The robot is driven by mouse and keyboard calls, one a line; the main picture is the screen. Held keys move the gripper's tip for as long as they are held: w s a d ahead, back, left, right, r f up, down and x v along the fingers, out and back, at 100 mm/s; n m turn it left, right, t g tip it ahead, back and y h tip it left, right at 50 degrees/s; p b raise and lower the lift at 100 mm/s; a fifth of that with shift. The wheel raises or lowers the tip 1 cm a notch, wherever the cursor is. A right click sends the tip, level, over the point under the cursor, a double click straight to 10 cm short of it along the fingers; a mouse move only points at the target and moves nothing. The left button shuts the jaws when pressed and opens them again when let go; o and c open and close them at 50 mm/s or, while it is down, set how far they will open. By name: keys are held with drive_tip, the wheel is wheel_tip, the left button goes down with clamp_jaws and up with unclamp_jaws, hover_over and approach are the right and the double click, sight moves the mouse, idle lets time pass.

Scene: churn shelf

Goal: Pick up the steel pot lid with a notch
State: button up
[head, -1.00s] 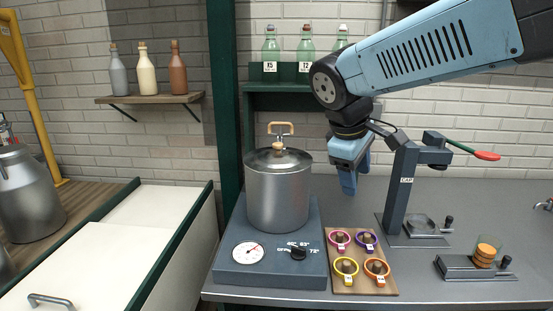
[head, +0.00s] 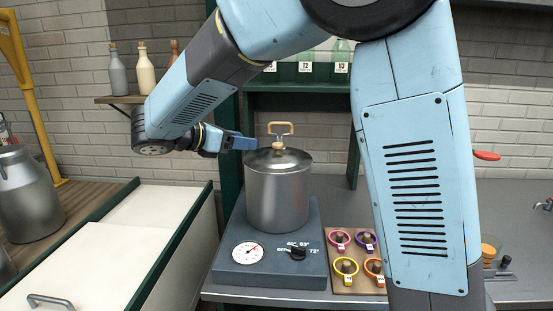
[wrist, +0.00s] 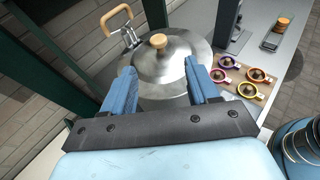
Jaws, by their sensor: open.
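The steel pot lid (head: 278,158) with a wooden knob (head: 278,146) sits on the steel pot (head: 278,200), which stands on the grey heater base. In the wrist view the lid (wrist: 172,68) and its knob (wrist: 158,41) lie beyond my fingertips. A handle with a wooden grip (wrist: 117,17) rises at the lid's edge; I cannot make out the notch clearly. My gripper (head: 240,141) is at the upper left of the lid in the head view, pointing right toward the knob. In the wrist view my gripper (wrist: 161,75) is open and empty, its blue fingers spread.
The heater base (head: 262,250) carries a dial and a switch. A wooden board (head: 342,285) with several coloured rings lies to its right. A green post (head: 228,110) stands behind the pot. A shelf (head: 120,99) with bottles is at the left, above white counters.

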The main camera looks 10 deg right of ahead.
sight(274, 144)
drive_tip(key=x, duration=1.3)
drive_tip(key=shift+w+f, duration=0.15)
drive_tip(key=shift+w, duration=0.15)
drive_tip(key=shift+c, duration=0.2)
clamp_jaws()
